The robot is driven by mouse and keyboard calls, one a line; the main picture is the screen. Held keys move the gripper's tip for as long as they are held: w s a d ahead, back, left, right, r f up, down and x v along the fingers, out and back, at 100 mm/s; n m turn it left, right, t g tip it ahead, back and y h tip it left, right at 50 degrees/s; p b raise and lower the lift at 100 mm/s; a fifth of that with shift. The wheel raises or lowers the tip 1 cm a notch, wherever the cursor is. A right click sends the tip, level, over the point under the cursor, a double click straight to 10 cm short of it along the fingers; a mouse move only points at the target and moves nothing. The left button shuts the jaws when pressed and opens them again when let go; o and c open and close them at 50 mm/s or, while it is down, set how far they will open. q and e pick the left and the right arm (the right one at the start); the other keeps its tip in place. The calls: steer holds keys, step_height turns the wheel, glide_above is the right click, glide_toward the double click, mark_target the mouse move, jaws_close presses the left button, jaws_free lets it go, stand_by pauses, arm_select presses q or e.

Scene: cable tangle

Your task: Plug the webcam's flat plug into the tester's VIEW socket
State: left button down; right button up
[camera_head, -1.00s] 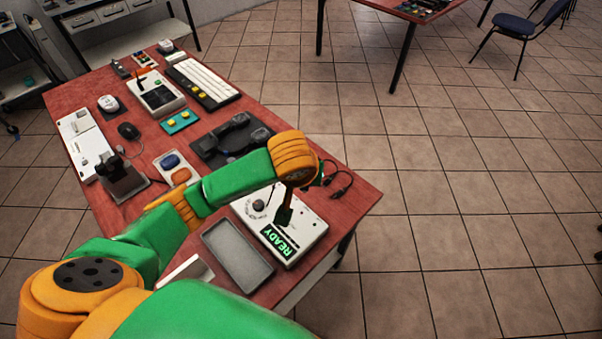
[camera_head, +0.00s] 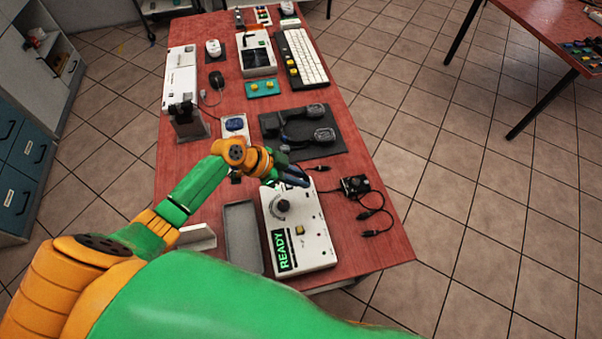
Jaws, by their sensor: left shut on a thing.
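The tester (camera_head: 312,247) is a white box near the table's front end, with a green READY display, a dark round knob and a small yellowish button. Its VIEW socket label is not readable. My left gripper (camera_head: 296,180) is at the tester's far edge, low over the table. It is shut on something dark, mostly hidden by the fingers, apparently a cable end. A small square black device (camera_head: 354,185), possibly the webcam, lies right of the tester with thin black cables around it. Loose dark plugs (camera_head: 371,232) lie below it. My right gripper is not in view.
A grey tray (camera_head: 242,237) lies left of the tester. A black mat (camera_head: 330,145) with dark devices lies beyond the gripper. A blue item on a white pad (camera_head: 235,125), a black stand (camera_head: 188,124) and a keyboard (camera_head: 301,58) are farther back. The table's right front corner is bare.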

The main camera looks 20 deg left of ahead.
arm_select(q)
steer(key=shift+f, duration=0.45)
steer(key=shift+w+d+f+b, duration=0.15)
steer(key=shift+f+b, duration=0.8)
steer(key=shift+b, duration=0.1)
steer(key=shift+f+b, duration=0.75)
steer(key=shift+f, duration=0.1)
steer(key=shift+r, duration=0.25)
steer(key=shift+f+b, duration=1.1)
steer(key=shift+f, duration=0.05)
steer(key=c, duration=0.7)
jaws_free()
